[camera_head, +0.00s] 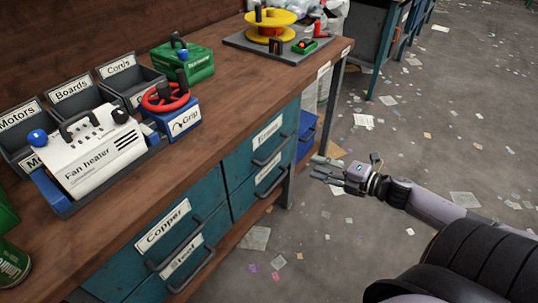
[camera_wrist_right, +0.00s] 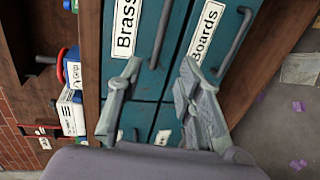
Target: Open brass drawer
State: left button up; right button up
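The brass drawer (camera_head: 238,161) is a teal upper front in the right column of the bench, and it looks shut. Its label is too blurred to read in the head view, but "Brass" reads clearly on it in the right wrist view (camera_wrist_right: 150,65). Its dark bar handle (camera_head: 268,157) also shows in the right wrist view (camera_wrist_right: 161,35), between the finger directions. My right gripper (camera_head: 328,170) is open and empty, out in front of the drawers and apart from the handle. Its two fingers (camera_wrist_right: 160,65) are spread. My left gripper is not in view.
The boards drawer (camera_wrist_right: 218,45) lies directly below the brass one. Copper (camera_head: 150,250) and another drawer are to the left. The wooden benchtop (camera_head: 215,135) holds a fan heater (camera_head: 85,155), bins and a green box (camera_head: 185,65). The littered floor (camera_head: 430,120) at the right is open.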

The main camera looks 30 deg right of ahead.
aim_at(276, 150)
pick_arm(q)
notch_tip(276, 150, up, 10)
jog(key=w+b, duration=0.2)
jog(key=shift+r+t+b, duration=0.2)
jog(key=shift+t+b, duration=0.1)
jog(key=shift+b, duration=0.1)
pick_arm(e)
jog(key=shift+x, duration=8.05)
jog(key=shift+d, duration=0.1)
grip_shut()
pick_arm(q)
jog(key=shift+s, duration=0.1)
